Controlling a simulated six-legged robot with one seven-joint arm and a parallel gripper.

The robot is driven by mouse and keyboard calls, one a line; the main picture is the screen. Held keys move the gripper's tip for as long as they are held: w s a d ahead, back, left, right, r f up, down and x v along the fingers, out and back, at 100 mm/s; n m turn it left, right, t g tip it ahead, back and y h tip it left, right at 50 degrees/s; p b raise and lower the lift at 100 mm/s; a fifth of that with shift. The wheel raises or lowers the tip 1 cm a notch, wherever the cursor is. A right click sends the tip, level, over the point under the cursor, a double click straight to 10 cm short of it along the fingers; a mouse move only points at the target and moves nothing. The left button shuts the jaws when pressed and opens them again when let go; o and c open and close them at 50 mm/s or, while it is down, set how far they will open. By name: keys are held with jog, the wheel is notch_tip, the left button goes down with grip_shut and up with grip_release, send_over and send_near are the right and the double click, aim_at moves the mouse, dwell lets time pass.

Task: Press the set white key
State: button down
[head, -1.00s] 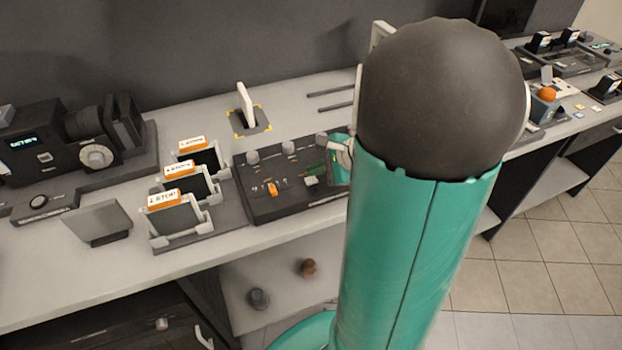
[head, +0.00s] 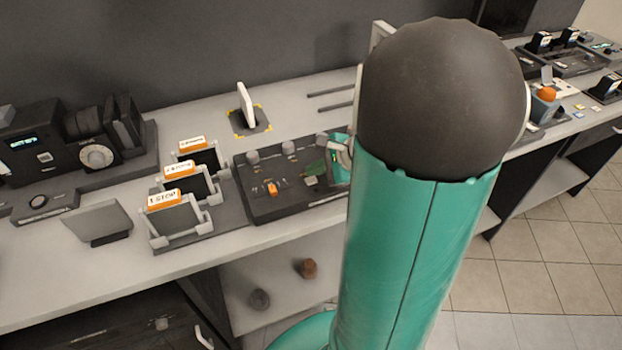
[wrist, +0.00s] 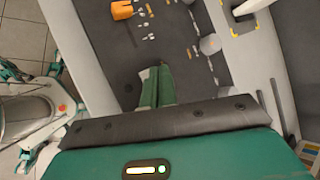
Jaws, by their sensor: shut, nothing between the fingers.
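The dark control panel (head: 290,203) lies on the bench in the head view, with an orange control (head: 272,188) and a small white key (head: 311,181) to its right. The fingers of my gripper (head: 316,169) show green just above the white key, close to it; I cannot tell whether they touch it. In the wrist view my gripper (wrist: 160,72) is shut and empty, its fingertips over the dark panel. The orange control (wrist: 122,10) is at the top there. The white key is not clearly seen in that view and may be behind the fingers.
Several holders with orange-topped cards (head: 165,199) stand left of the panel. A white upright plate (head: 246,104) on a dark base is behind it. Round knobs (head: 288,147) line the panel's back edge. My arm hides the bench to the right.

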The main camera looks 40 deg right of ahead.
aim_at(315, 181)
jog(key=shift+f, duration=0.1)
dwell(0.7)
jog(key=shift+f, duration=0.35)
jog(key=shift+f, duration=0.35)
dwell(0.6)
dwell(0.3)
jog(key=shift+r, duration=0.8)
jog(key=shift+r, duration=0.1)
jog(key=shift+r, duration=2.4)
